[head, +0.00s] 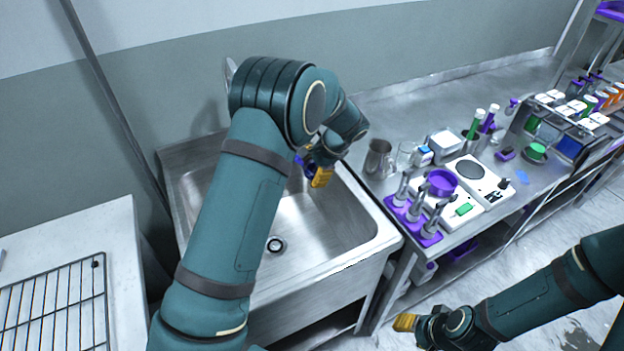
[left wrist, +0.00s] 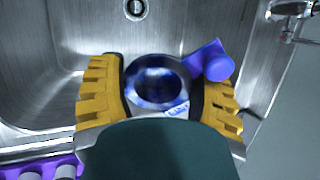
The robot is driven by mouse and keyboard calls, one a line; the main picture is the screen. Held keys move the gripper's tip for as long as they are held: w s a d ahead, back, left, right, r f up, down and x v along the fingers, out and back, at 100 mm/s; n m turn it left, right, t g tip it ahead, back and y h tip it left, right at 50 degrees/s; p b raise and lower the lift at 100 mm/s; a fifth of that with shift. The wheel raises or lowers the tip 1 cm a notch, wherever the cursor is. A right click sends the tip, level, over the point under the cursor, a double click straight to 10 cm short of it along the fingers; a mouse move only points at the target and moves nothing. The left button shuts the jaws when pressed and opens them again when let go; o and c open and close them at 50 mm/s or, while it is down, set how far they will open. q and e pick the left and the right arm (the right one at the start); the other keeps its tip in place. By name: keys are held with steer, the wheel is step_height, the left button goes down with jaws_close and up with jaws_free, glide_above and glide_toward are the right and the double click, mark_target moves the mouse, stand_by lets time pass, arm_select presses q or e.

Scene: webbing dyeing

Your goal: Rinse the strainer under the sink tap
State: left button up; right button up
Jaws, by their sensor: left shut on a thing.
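The strainer (left wrist: 158,82) shows in the left wrist view as a round dark blue and silver cup with a purple handle (left wrist: 212,62). My left gripper (left wrist: 160,92) is shut on it, with a yellow finger on each side. In the head view my left gripper (head: 320,172) is over the right part of the steel sink (head: 310,225), and only a bit of purple shows beside it. The tap (left wrist: 292,10) is at the upper right of the wrist view, apart from the strainer; no water is visible. My right gripper (head: 405,322) is at the lower right; its opening is unclear.
A steel counter (head: 440,110) adjoins the sink on the right. It holds a metal jug (head: 379,158), a purple rack (head: 415,222) and a purple bowl (head: 441,182) on a white device. A wire rack (head: 60,305) lies on the left table. The sink basin looks empty.

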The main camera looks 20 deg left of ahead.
arm_select(q)
steer(key=shift+s+f, duration=0.1)
steer(key=shift+f, duration=0.45)
steer(key=shift+w+a+f+b, duration=0.2)
steer(key=shift+f+b, duration=0.1)
steer(key=shift+b, duration=0.1)
steer(key=shift+s+a, duration=0.2)
steer(key=shift+a, duration=0.5)
steer(key=a+f+b, duration=0.1)
steer(key=a+f, duration=0.1)
steer(key=a, duration=1)
steer(key=shift+s+a+f+b, duration=0.15)
steer(key=shift+s+f+b, duration=0.15)
steer(key=shift+s+b, duration=0.05)
arm_select(e)
steer(key=shift+s+a+f, duration=0.1)
steer(key=shift+s+f, duration=0.05)
steer(key=shift+f, duration=0.7)
steer(key=shift+s+a+f, duration=0.1)
steer(key=shift+s+f, duration=0.05)
steer(key=shift+f, duration=0.7)
arm_select(q)
steer(key=d, duration=0.8)
steer(key=shift+w, duration=0.3)
